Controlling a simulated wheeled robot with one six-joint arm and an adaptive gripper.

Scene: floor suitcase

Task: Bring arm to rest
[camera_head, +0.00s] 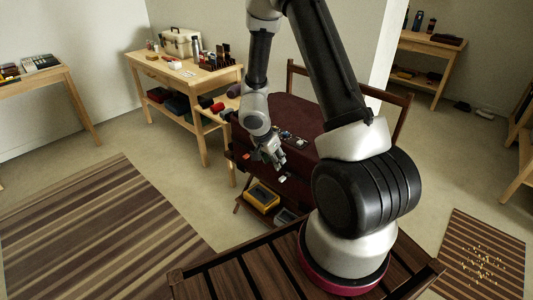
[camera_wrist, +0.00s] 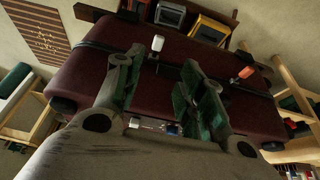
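My gripper (camera_head: 274,161) hangs at the end of my bent arm, in front of the dark red suitcase. In the wrist view its two green-padded fingers (camera_wrist: 160,72) stand apart, with nothing held between them. The suitcase (camera_wrist: 150,80) fills the middle of the wrist view behind the fingers. In the head view the suitcase (camera_head: 290,111) is partly hidden by my arm. Whether the gripper touches it cannot be told.
A wooden table (camera_head: 150,68) with a tool case (camera_head: 180,42) stands behind at left. Below the suitcase is a yellow bin (camera_head: 262,196). A white tag (camera_wrist: 157,44) and an orange tag (camera_wrist: 245,72) show at the suitcase. Striped rugs (camera_head: 100,230) lie on the open floor.

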